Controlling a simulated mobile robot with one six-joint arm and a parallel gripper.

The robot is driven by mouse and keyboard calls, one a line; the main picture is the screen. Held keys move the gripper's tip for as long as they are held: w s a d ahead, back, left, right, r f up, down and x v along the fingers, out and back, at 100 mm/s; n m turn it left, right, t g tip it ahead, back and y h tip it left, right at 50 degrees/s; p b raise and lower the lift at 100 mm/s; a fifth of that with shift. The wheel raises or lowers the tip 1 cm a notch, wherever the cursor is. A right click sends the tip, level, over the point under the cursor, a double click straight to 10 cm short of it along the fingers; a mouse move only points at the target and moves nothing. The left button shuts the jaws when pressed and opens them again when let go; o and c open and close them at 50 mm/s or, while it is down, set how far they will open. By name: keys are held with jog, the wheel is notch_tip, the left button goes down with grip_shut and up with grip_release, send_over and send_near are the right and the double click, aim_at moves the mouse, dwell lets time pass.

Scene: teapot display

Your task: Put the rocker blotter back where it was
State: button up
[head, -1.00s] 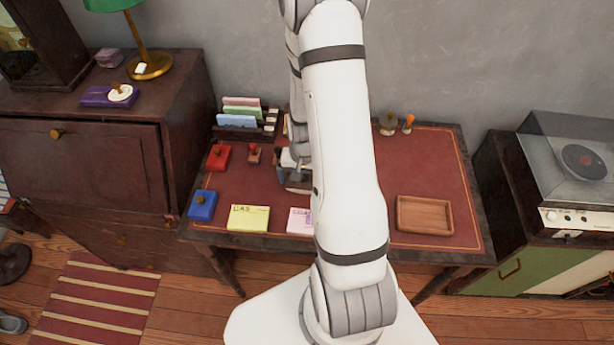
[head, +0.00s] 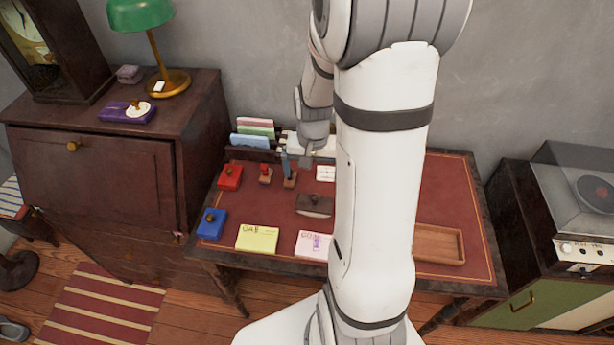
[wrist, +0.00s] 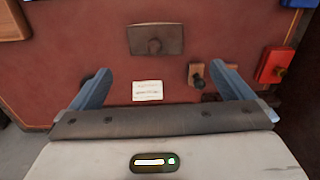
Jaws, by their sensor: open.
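The rocker blotter (head: 314,205), a dark brown block with a small knob, rests on the red desk top behind the pink-marked card. In the wrist view the blotter (wrist: 155,42) lies knob up beyond my fingertips, with nothing gripping it. My gripper (wrist: 160,77) is open and empty, its two blue fingers wide apart. In the head view my arm partly hides the gripper; a blue finger shows near a wooden stamp (head: 289,181), behind the blotter. In the wrist view, a small white card (wrist: 147,91) lies between the fingers.
A red pad (head: 230,178), blue pad (head: 211,223), yellow card (head: 257,238) and pink-marked card (head: 312,245) lie around the blotter. A letter rack (head: 255,139) stands behind. A wooden tray (head: 440,244) is at right, partly behind my arm.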

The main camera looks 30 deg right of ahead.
jog(key=s+a+r+n+t, duration=0.1)
jog(key=s+a+r+n, duration=0.2)
jog(key=s+a+r, duration=0.2)
jog(key=s+a+r+n+t, duration=0.1)
jog(key=s+a+r+n, duration=0.2)
jog(key=r, duration=0.7)
jog(key=s+a, duration=0.2)
jog(key=s, duration=0.2)
jog(key=shift+r+t, duration=0.3)
jog(key=shift+t, duration=0.1)
